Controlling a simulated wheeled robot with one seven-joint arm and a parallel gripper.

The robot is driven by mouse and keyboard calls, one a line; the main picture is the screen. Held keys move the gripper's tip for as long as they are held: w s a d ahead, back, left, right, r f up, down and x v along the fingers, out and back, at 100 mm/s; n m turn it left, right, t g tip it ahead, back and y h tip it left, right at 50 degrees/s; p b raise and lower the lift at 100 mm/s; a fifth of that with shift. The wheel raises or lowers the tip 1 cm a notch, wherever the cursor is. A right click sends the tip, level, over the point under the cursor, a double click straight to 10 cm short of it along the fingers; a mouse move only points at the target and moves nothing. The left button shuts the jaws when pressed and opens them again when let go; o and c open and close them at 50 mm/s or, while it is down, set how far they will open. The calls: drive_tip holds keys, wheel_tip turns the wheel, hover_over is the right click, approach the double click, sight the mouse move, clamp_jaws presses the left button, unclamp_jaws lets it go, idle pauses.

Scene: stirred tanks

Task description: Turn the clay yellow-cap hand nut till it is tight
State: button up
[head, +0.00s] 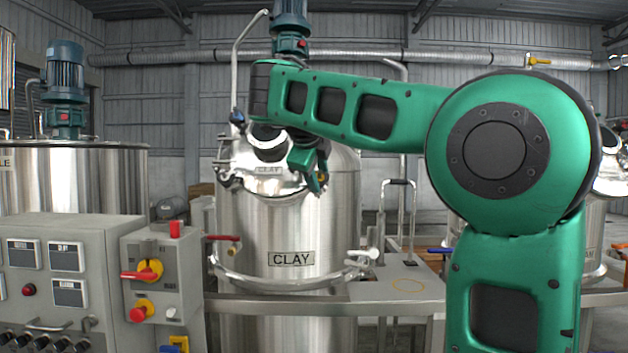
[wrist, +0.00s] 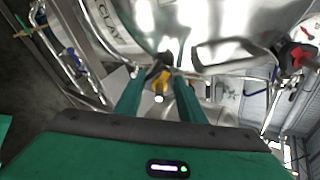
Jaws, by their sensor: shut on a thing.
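The clay tank (head: 290,225) is a steel vessel with a CLAY label, in the middle of the head view. My gripper (head: 317,180) is at the right side of this lid, under my green arm. In the wrist view the green fingers of my gripper (wrist: 158,90) are shut on the yellow-cap hand nut (wrist: 161,77), one finger on each side. In the head view the nut shows only as a small yellow patch (head: 322,177). The fingers hide part of it; its thread is not visible.
A blue-capped part (head: 237,117) is at the lid's upper left. A red-capped part (wrist: 302,56) is at the right of the wrist view. A red-handled valve (head: 225,240) juts from the tank. A grey control panel (head: 75,260) stands at the left.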

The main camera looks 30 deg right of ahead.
drive_tip(key=o, duration=1)
drive_tip(key=shift+a, duration=0.1)
drive_tip(key=shift+o, duration=0.2)
drive_tip(key=v, duration=1)
drive_tip(key=shift+a+r, duration=0.2)
drive_tip(key=shift+s, duration=0.15)
